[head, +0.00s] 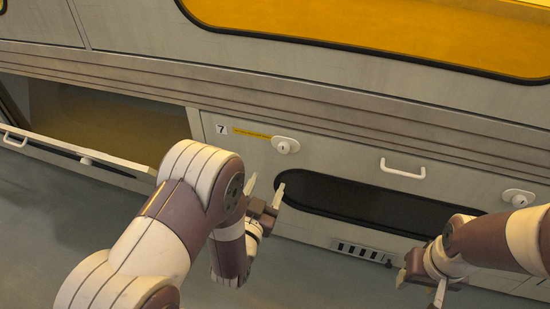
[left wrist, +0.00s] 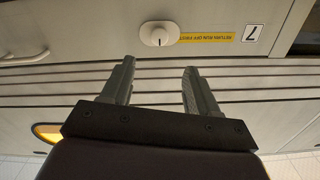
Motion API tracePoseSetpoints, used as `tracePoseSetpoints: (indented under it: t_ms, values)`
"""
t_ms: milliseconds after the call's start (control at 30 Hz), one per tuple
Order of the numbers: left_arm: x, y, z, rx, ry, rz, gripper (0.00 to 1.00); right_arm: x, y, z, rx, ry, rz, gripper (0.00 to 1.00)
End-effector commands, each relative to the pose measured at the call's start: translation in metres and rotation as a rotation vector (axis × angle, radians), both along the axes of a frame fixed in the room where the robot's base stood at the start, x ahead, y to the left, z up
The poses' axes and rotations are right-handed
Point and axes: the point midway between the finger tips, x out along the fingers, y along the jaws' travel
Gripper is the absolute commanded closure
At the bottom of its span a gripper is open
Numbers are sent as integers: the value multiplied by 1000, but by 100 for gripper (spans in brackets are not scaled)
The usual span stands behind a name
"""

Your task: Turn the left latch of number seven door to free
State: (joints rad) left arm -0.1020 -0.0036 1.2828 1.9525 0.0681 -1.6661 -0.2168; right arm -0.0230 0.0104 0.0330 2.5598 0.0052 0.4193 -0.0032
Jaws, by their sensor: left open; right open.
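The number seven door (head: 345,160) is a pale panel with a "7" label (head: 221,129) at its upper left. Its left latch (head: 286,145) is a white round knob on an oval plate, right of a yellow strip. In the left wrist view, upside down, the latch (left wrist: 159,33) shows a short dark line on the knob, beyond my fingertips. My left gripper (head: 265,188) is open and empty, below the latch in the head view and apart from it. My right gripper (head: 420,284) is open and empty at the lower right, below the door's right latch (head: 518,198).
A white bar handle (head: 403,168) sits between the two latches, above a dark window (head: 370,202). An amber window (head: 400,35) runs above.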

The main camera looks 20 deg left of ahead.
Motion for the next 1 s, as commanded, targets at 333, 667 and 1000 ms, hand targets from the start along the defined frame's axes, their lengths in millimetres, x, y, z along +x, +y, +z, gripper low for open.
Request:
tracePoseSetpoints:
  t_ms: [333, 667, 1000]
  values:
    - [83, -2, -7, 1, 1, 1, 40, 0, 0, -41, 0, 1, 0, 48]
    - [119, -4, -2, 1, 4, 0, 40, 0, 0, -52, 0, 1, 0, 48]
    - [119, -4, -1, 1, 5, 0, 89, 0, 0, -51, 0, 1, 0, 48]
